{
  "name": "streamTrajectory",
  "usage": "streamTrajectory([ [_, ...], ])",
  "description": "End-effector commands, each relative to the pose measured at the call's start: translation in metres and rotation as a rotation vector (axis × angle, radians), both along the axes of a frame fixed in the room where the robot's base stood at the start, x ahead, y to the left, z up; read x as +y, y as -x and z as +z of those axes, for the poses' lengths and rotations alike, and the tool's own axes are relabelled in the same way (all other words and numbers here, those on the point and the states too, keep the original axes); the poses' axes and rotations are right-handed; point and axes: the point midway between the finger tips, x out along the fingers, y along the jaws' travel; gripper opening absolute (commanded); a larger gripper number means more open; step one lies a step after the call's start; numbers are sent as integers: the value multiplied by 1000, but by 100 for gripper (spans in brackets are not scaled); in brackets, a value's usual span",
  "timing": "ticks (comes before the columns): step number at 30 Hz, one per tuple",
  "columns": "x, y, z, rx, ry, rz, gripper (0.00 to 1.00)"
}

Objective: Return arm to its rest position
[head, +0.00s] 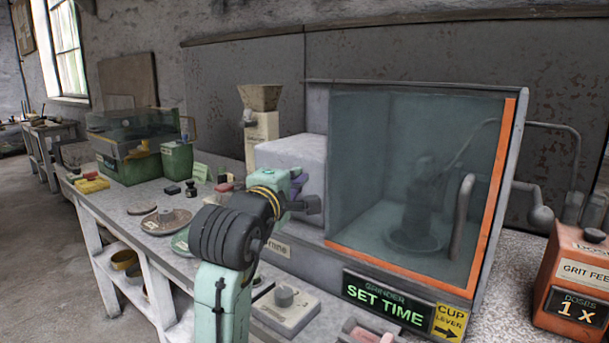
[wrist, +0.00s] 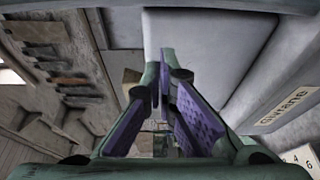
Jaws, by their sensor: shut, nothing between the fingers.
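My arm rises at the bottom middle of the head view, folded at a black ribbed joint. My gripper (head: 305,190) is at its end, pointing right, in front of a pale grey box-shaped housing. In the wrist view my gripper (wrist: 168,75) shows two fingers with purple pads that come together at the tips. It is shut, with nothing held between the pads. The pale housing also shows beyond the fingers in the wrist view.
A glass-fronted grinder cabinet (head: 410,180) with an orange edge stands right of my gripper. Its display (head: 385,300) reads SET TIME. An orange GRIT FEED box (head: 575,280) is at the far right. A hopper (head: 260,125) stands behind my gripper. Discs and small blocks lie on the left bench.

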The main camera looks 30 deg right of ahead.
Motion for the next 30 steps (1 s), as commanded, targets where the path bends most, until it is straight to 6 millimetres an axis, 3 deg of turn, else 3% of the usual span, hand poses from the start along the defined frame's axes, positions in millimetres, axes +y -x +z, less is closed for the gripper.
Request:
streamTrajectory([
  [1,13,14,1,-16,7,-1,0],
  [6,44,38,1,-13,6,1,0],
  [12,67,57,2,-11,5,1,0],
  [23,82,60,4,-25,9,19,0],
  [26,109,44,15,-102,29,92,0],
  [29,163,21,34,-246,45,239,0],
  [30,190,13,43,-316,44,315,0],
])
